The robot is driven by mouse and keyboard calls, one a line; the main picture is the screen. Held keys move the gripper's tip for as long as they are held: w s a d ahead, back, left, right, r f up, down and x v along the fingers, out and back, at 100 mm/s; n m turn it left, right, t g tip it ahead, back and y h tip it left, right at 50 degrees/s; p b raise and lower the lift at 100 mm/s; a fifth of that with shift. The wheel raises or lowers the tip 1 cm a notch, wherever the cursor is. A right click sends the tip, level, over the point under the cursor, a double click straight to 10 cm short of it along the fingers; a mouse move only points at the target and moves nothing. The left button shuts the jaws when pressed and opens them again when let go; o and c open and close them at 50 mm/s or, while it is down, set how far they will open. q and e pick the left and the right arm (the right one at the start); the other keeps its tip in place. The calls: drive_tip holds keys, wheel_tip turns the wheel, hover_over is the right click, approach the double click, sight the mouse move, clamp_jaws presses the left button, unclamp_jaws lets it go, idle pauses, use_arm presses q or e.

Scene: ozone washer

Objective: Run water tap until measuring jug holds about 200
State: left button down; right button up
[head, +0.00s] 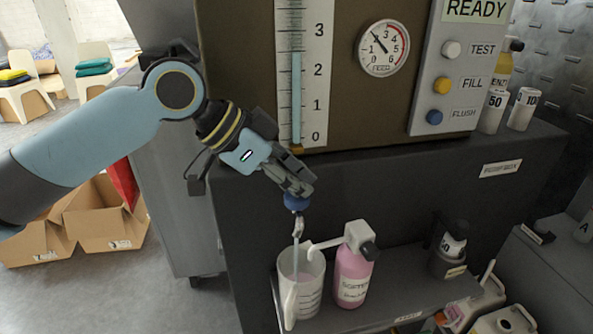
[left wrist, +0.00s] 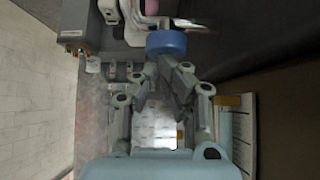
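The measuring jug (head: 312,290), clear with graduation marks, stands upright on the lower shelf; its liquid level is too small to read. The water tap has a blue knob (head: 297,202) and a metal spout (head: 299,229) above the jug. A thin pale streak runs from the spout into the jug and looks like water. My left gripper (head: 303,184) is at the knob, fingers drawn together. In the left wrist view the knob (left wrist: 166,42) lies just beyond the fingertips (left wrist: 172,68); I cannot tell whether they touch. My right gripper is not in view.
A dark bottle (head: 453,242) sits in a holder farther right. The washer cabinet (head: 400,190) is close behind. Cardboard boxes (head: 105,225) lie on the floor at left.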

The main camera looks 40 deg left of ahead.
sight(288, 198)
use_arm(q)
drive_tip(key=shift+s+a+f, duration=0.1)
drive_tip(key=shift+s+f, duration=0.1)
drive_tip(key=shift+f, duration=0.2)
drive_tip(key=shift+r+p, duration=0.45)
drive_tip(key=shift+p, duration=0.05)
drive_tip(key=r+p, duration=0.4)
drive_tip(key=shift+w+r, duration=0.2)
drive_tip(key=shift+r, duration=0.2)
drive_tip(key=shift+s+a+r, duration=0.15)
drive_tip(key=shift+s+a, duration=0.2)
drive_tip(key=shift+s, duration=0.25)
drive_tip(key=p+v, duration=0.4)
drive_tip(key=v, duration=0.4)
drive_tip(key=shift+w, duration=0.2)
